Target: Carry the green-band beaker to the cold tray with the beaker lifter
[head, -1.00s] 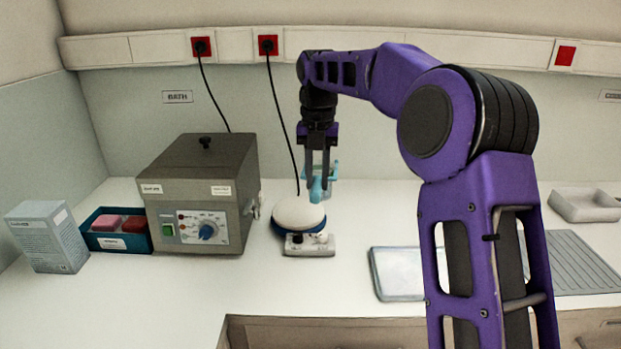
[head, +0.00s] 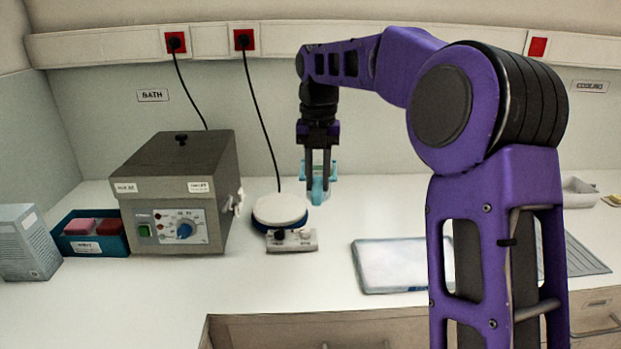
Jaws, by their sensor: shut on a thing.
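My gripper (head: 318,172) points down over the bench behind and right of the round hotplate. Its two dark fingers are shut on a light-blue piece, which looks like the beaker lifter (head: 317,194). The lifter's lower end hangs at about the height of the hotplate top in the picture; I cannot tell if it touches the bench. I cannot make out the green-band beaker. A flat pale tray (head: 392,267) lies on the bench right of the hotplate, partly behind my arm; I cannot tell whether it is the cold tray.
The hotplate (head: 281,209) has a white top. Left of it stand a grey bath (head: 180,165), a blue bin (head: 90,248) with pink and red blocks, and a carton (head: 28,243). A pale container (head: 578,193) stands far right.

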